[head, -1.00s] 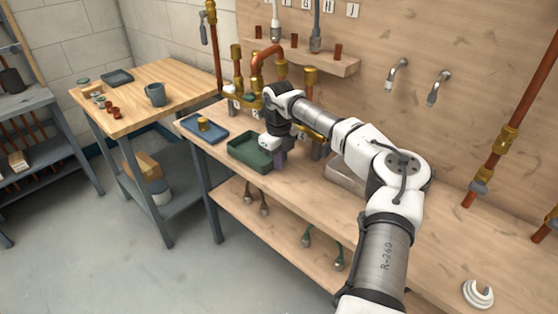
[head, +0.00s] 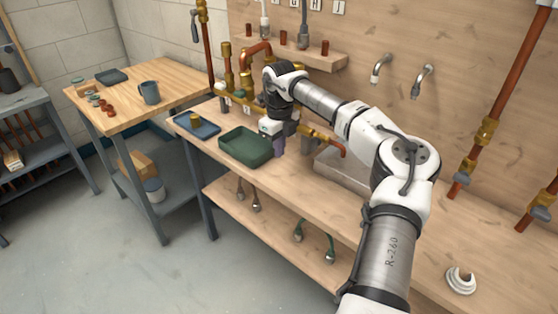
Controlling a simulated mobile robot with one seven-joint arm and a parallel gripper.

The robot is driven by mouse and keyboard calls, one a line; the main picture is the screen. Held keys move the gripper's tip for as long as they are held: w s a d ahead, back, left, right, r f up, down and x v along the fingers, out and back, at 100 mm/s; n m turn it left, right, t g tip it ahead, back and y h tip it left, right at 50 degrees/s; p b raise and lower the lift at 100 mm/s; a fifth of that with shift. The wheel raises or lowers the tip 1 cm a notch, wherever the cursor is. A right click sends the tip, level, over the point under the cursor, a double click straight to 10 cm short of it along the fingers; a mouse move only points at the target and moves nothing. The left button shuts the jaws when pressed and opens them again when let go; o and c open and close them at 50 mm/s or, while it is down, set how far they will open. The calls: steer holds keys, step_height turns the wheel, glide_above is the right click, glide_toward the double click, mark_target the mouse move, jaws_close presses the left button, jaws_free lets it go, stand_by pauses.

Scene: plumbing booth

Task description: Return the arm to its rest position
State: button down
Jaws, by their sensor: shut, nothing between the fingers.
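My arm reaches from the bottom right across the wooden workbench (head: 290,185). My gripper (head: 279,152) points down at its end, just right of the green tray (head: 247,158) and a little above the bench top as far as I can see. It is shut with nothing in it. The fingers are small and dark in this view. The arm hides part of the copper and brass pipework behind it.
A blue tray (head: 197,126) with a brass piece lies left of the green tray. Copper pipes (head: 256,50) rise at the back. A side table (head: 150,75) with a mug (head: 149,93) stands at left.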

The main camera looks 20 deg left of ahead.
step_height(320, 180, up, 5)
steer(key=shift+a+r, duration=0.1)
